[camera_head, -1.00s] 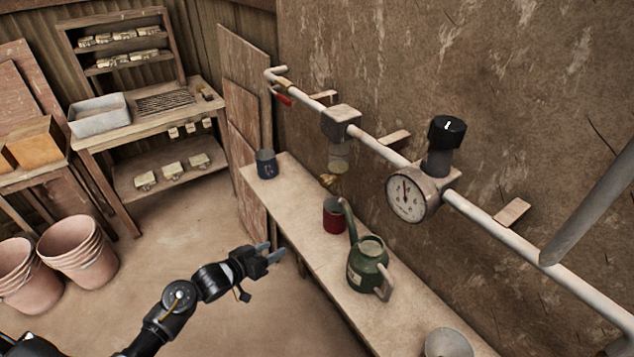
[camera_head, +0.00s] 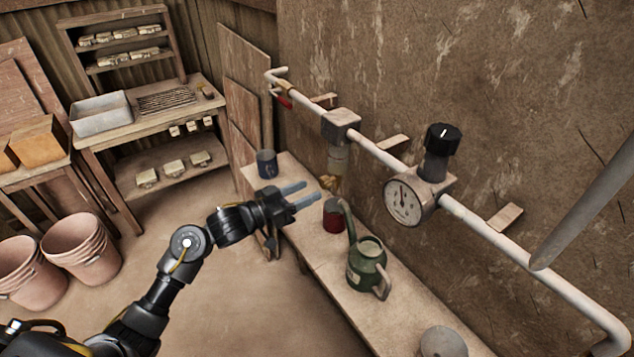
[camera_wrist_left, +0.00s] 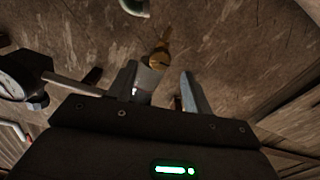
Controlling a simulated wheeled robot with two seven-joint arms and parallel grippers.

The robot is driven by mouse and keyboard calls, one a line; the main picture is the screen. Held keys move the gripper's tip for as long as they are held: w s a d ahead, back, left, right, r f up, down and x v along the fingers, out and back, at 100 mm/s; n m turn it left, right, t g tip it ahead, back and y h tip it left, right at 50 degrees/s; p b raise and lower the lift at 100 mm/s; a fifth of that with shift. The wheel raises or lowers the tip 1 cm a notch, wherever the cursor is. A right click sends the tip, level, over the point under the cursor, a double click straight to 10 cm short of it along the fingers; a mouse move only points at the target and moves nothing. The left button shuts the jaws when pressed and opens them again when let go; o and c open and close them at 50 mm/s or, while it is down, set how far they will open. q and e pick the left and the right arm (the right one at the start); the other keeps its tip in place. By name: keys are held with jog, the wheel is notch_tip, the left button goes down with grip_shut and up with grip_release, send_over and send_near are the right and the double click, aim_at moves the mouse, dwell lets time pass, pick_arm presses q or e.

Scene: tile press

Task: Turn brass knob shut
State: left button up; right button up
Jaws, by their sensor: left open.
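The brass knob (camera_head: 329,182) sits at the bottom of a grey bowl (camera_head: 338,157) hanging from a boxy pipe fitting (camera_head: 341,125). My left gripper (camera_head: 313,192) is open and empty, its two fingers pointing right at the knob from just left of it. I see a small gap between fingertips and knob in the head view. In the left wrist view the brass piece (camera_wrist_left: 160,57) shows beyond the open fingers (camera_wrist_left: 159,72), roughly in line with the space between them. My right gripper is not in view.
A red mug (camera_head: 333,217) stands on the bench just under the knob. A green watering can (camera_head: 367,266) and a blue mug (camera_head: 266,163) stand on either side. The pressure gauge (camera_head: 404,203) and black knob (camera_head: 443,139) are on the pipe to the right.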

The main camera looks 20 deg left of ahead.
aim_at(322, 184)
pick_arm(q)
jog(key=shift+p+x, duration=0.4)
jog(key=shift+x, duration=1.75)
jog(key=c, duration=1)
